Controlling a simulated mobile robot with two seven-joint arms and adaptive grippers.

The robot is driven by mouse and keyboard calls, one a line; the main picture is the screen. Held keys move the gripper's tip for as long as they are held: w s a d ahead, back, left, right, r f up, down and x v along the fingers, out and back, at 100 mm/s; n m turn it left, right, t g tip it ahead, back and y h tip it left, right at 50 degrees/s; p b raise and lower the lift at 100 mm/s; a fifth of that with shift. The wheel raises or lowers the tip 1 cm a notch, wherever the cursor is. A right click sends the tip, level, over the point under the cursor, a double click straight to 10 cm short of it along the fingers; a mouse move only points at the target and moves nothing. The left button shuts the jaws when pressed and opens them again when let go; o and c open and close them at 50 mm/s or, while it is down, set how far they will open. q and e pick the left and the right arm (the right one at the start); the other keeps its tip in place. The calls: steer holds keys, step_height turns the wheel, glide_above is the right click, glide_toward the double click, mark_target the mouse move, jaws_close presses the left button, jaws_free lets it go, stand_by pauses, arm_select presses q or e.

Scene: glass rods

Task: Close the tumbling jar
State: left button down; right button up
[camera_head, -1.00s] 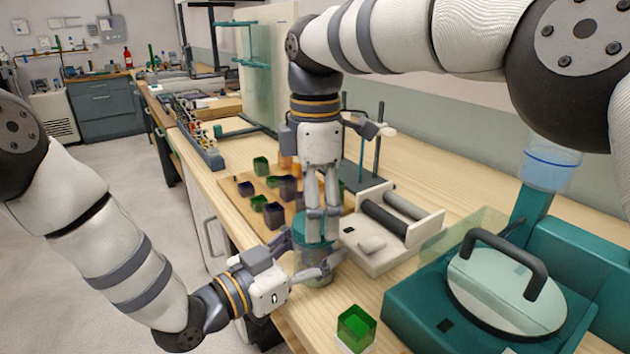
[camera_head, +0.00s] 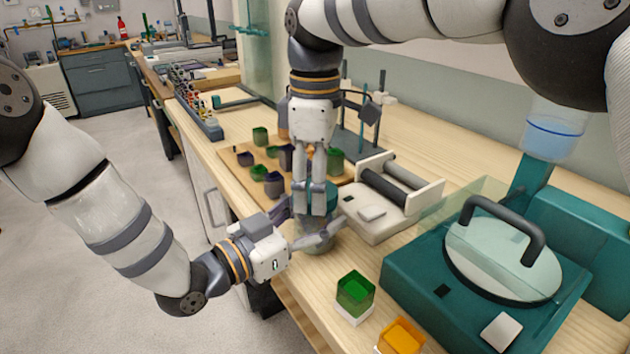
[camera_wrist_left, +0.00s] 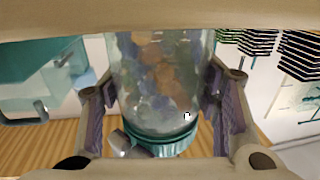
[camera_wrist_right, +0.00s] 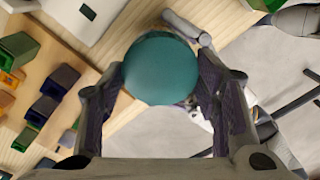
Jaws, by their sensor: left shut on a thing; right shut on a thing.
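The tumbling jar (camera_head: 316,240) is a clear glass jar holding mottled coloured pieces, which show in the left wrist view (camera_wrist_left: 165,75). Its teal lid (camera_head: 334,196) is at the jar's mouth; the left wrist view shows its ribbed rim (camera_wrist_left: 168,140) against the glass. I cannot tell whether it is fully tightened. My left gripper (camera_head: 304,226) is shut around the jar body from the side. My right gripper (camera_head: 316,206) comes from above and is shut on the lid. The round lid top (camera_wrist_right: 161,68) lies between its fingers in the right wrist view.
A teal machine (camera_head: 420,290) with a black-handled clear cover (camera_head: 500,262) stands at right. A white roller device (camera_head: 385,215) is just behind the jar. A wooden board (camera_head: 237,181) with several coloured cups lies behind left. Green (camera_head: 355,292) and orange (camera_head: 400,337) cups stand in front.

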steer(key=m, duration=1.4)
steer(key=o, duration=1.3)
steer(key=shift+c, duration=0.2)
steer(key=shift+r, duration=2.25)
steer(key=shift+c, duration=0.2)
